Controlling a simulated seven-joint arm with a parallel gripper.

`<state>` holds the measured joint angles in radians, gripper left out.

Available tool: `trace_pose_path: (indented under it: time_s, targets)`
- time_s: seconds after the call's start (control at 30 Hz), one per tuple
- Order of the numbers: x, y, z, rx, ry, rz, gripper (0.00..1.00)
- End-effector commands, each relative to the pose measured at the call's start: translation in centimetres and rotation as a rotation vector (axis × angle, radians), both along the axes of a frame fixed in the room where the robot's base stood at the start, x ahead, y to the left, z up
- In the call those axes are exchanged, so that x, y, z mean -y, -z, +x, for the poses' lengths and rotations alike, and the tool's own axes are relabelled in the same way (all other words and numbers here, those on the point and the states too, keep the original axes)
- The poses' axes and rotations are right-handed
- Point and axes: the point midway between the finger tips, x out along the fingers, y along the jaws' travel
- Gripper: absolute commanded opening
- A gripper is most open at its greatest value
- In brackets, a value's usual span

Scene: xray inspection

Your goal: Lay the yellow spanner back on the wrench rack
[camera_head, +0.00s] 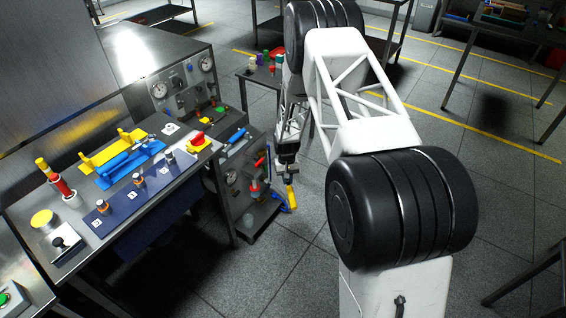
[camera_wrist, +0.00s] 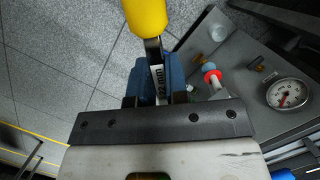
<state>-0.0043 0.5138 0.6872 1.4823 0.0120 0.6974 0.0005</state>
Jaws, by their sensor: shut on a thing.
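My gripper (camera_head: 287,172) points down beside the right end of the workbench, above the floor and a low shelf. It is shut on the yellow spanner (camera_head: 291,195), which hangs below the jaws. In the wrist view the spanner's yellow handle (camera_wrist: 147,14) extends beyond the blue jaws (camera_wrist: 158,85), and its grey labelled shank lies between them. On the bench, at left, a yellow rack (camera_head: 98,158) with two raised ends looks empty. A blue rack (camera_head: 152,150) in front of it holds a blue-handled tool. I cannot tell for sure which is the wrench rack.
The bench also carries a dark blue tray (camera_head: 120,222) with small numbered pieces, a red-and-yellow stop switch (camera_head: 198,142) and a yellow button (camera_head: 42,217). A gauge panel (camera_head: 185,85) stands behind. A gauge (camera_wrist: 287,94) is near my gripper. Open floor lies to the right.

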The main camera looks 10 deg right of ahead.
Motion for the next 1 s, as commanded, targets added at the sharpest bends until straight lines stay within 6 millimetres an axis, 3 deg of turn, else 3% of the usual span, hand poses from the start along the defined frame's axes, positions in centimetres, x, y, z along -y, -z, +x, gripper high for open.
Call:
trace_pose_path:
  time_s: [0.17,0.37,0.7,1.0]
  targets:
    - [-1.5,-2.2,1.8,0.004,0.012,0.000,0.00]
    - [-4.5,-6.1,4.7,0.004,0.041,0.000,0.00]
    - [-11.0,-14.9,9.4,0.005,0.098,0.001,0.00]
    - [-17.1,-23.0,12.2,0.003,0.144,0.001,0.00]
